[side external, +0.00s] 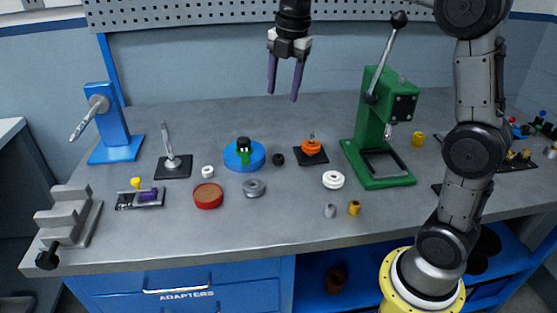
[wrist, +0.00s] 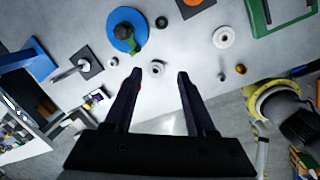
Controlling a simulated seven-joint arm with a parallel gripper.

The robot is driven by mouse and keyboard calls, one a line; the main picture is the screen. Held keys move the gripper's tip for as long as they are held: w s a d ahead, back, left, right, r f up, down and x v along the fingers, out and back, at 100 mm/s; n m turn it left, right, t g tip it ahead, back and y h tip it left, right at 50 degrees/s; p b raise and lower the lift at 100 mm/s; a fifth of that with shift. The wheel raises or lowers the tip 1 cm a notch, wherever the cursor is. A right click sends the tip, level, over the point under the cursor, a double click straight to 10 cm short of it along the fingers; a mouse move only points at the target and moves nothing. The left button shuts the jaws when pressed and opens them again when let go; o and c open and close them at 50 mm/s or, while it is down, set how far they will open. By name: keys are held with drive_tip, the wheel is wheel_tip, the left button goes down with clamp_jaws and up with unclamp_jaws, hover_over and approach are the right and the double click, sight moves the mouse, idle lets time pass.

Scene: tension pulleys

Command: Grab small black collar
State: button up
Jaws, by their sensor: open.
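The small black collar (side external: 278,159) lies on the grey bench between the blue disc (side external: 232,162) and the orange pulley (side external: 312,146). In the wrist view the collar (wrist: 162,22) is near the top centre, beyond my fingertips. My gripper (side external: 282,96) is open and empty, high above the bench, with its fingers pointing down. In the wrist view my gripper (wrist: 160,74) has its fingers spread, and the grey ring (wrist: 157,68) on the bench below shows between the tips.
A green press (side external: 366,140) stands to the right and a blue stand (side external: 112,135) to the left. A white ring (side external: 333,180), a red disc (side external: 208,196) and small yellow and grey bushings lie nearer the front edge. A pegboard backs the bench.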

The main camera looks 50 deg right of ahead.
drive_tip(key=w+d+f+g, duration=0.2)
drive_tip(key=w+d+f, duration=0.25)
drive_tip(key=f, duration=0.25)
hover_over(278, 160)
drive_tip(key=w+d, duration=0.1)
wheel_tip(278, 160, down, 10)
drive_tip(key=shift+r, duration=0.1)
drive_tip(key=shift+s+d+f, duration=0.1)
drive_tip(key=shift+f, duration=1.4)
drive_tip(key=shift+d+f, duration=0.1)
drive_tip(key=shift+f, duration=1.35)
drive_tip(key=shift+c, duration=0.2)
clamp_jaws()
